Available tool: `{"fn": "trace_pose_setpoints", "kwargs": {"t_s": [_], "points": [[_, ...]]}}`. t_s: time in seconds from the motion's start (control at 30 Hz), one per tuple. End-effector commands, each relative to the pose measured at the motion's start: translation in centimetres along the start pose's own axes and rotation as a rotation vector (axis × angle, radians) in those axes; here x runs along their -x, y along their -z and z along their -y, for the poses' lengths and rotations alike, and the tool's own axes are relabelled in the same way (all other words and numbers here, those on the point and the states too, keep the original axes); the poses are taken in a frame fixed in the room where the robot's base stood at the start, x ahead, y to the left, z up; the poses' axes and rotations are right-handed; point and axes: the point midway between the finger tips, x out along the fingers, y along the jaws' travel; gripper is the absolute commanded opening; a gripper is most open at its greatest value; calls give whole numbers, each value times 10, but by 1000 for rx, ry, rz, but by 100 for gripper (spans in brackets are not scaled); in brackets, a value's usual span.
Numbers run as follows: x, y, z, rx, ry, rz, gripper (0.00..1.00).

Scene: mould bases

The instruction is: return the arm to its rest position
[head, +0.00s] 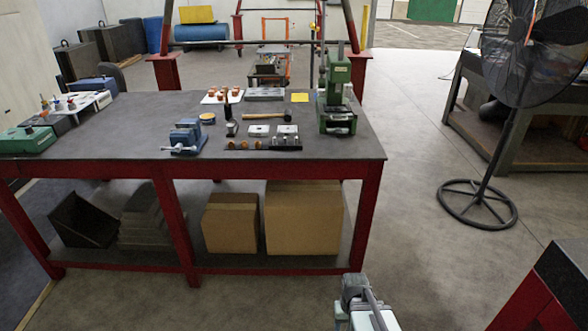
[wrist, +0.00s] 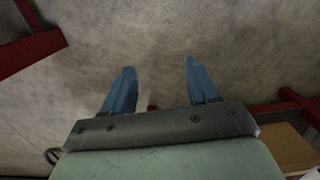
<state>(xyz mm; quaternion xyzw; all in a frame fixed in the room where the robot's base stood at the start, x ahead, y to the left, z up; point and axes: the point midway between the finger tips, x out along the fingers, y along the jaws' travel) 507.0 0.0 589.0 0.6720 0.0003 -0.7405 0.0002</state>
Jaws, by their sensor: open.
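My gripper (wrist: 159,65) shows in the wrist view as two blue-grey fingers set well apart, with bare concrete floor between and beyond them. It is open and holds nothing. In the head view, part of my arm (head: 366,305) shows at the bottom edge, in front of the workbench's right front leg in the picture. The fingers cannot be made out clearly there. No object touches the gripper in either view.
A red-framed workbench (head: 310,168) carries a blue vise (head: 186,136), a green press (head: 338,75), a hammer (head: 266,115) and small parts. Cardboard boxes (head: 303,225) stand on its lower shelf. A fan (head: 490,150) stands at right. Floor (head: 430,230) between is clear.

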Motion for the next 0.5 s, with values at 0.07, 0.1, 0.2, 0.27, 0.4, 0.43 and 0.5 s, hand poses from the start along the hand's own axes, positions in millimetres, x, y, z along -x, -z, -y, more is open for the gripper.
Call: {"fn": "trace_pose_setpoints", "kwargs": {"t_s": [0.07,0.1,0.2,0.27,0.4,0.43,0.5], "points": [[-17,-15,0,-1,0,37,59],[-26,-23,0,-1,0,56,59],[-48,-44,0,-2,0,105,59],[-61,-57,-1,-3,0,135,59],[-90,-89,-1,-3,0,204,59],[-95,-96,-1,-4,0,219,59],[-108,-113,-1,-4,0,254,59]]}}
